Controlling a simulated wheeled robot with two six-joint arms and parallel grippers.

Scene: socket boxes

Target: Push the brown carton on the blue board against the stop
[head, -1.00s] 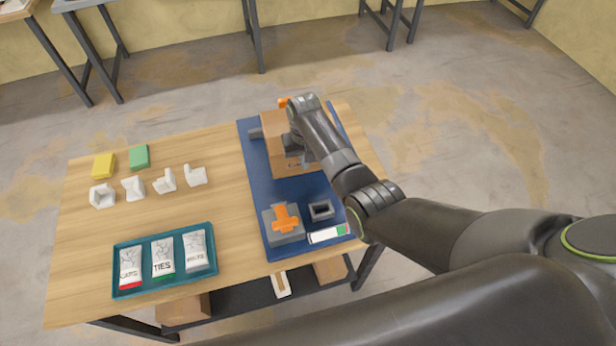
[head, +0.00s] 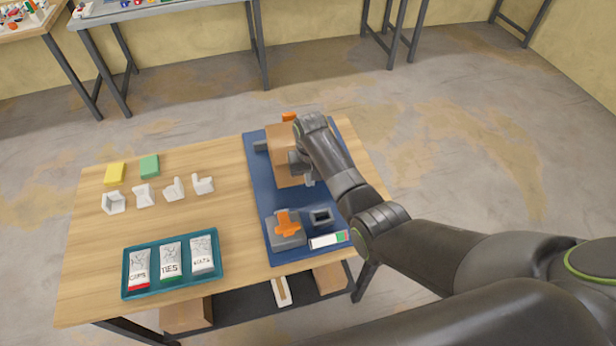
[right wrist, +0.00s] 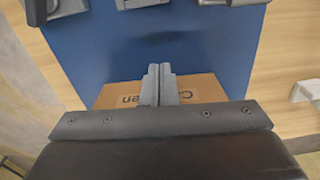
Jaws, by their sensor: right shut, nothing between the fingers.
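The brown carton (head: 284,142) stands upright on the far part of the blue board (head: 262,190). My right arm hides its right side. A small grey block (head: 260,146), possibly the stop, shows at the carton's left; I cannot tell whether they touch. My right gripper (head: 309,179) is at the carton's near right side, fingers shut and empty. In the right wrist view the shut fingers (right wrist: 160,72) point over the bare blue board (right wrist: 150,45), and the carton (right wrist: 122,96) with dark lettering shows behind them; contact is unclear. My left gripper is not in view.
A grey block with an orange cross (head: 286,229), a grey socket (head: 320,217) and a white-green strip (head: 329,239) occupy the board's near end. An orange piece (head: 289,117) shows beyond the carton. A teal tray (head: 172,287) with packets and several small blocks lie left.

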